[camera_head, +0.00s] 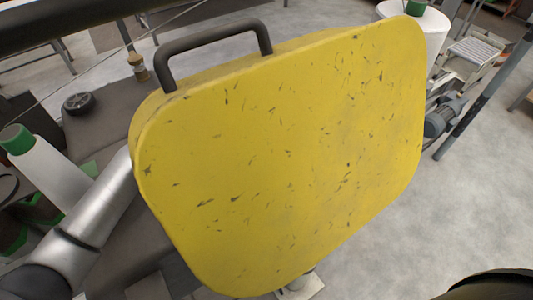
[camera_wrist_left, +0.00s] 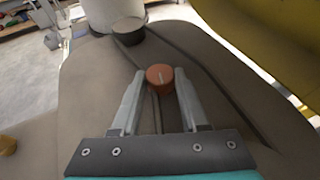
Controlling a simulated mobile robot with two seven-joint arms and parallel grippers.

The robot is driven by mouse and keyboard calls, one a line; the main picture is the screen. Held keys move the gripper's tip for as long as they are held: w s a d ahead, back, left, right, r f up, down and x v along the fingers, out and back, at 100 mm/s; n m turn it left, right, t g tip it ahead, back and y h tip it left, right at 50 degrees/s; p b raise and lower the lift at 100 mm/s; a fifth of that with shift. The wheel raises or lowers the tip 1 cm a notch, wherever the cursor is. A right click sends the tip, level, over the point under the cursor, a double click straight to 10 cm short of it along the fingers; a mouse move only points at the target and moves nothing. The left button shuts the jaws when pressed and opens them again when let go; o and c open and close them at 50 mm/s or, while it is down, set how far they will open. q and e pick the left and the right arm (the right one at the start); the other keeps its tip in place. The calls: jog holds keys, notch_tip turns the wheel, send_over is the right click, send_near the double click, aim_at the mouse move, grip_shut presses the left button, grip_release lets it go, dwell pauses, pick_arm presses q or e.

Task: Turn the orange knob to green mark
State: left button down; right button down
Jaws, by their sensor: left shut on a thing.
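The orange knob (camera_wrist_left: 158,76) is in the left wrist view, a small round knob with a pale line on its face. My left gripper (camera_wrist_left: 161,88) has its two fingers on either side of it, shut on it. In the head view, my silver left arm comes in from the lower left and passes behind a large yellow panel, which hides the gripper and the knob. I see no green mark near the knob in either view. My right gripper is not in view.
The scuffed yellow panel (camera_head: 285,160) with a black handle (camera_head: 212,48) fills the middle of the head view. It also shows at upper right in the wrist view (camera_wrist_left: 270,45). A dark round cap (camera_wrist_left: 128,32) is beyond the knob on the brown-grey housing (camera_wrist_left: 95,75).

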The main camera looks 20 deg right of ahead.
pick_arm(q)
jog(key=shift+m+g+b, duration=0.3)
jog(key=shift+m+g, duration=0.3)
jog(key=shift+g, duration=0.1)
jog(key=shift+c, duration=2.1)
grip_release()
jog(key=shift+w, duration=0.1)
jog(key=shift+r+p, duration=0.6)
jog(key=shift+p, duration=0.05)
notch_tip(320, 180, up, 3)
jog(key=shift+f+m+p, duration=0.1)
jog(key=shift+m+p, duration=0.2)
jog(key=shift+p, duration=0.9)
notch_tip(320, 180, up, 16)
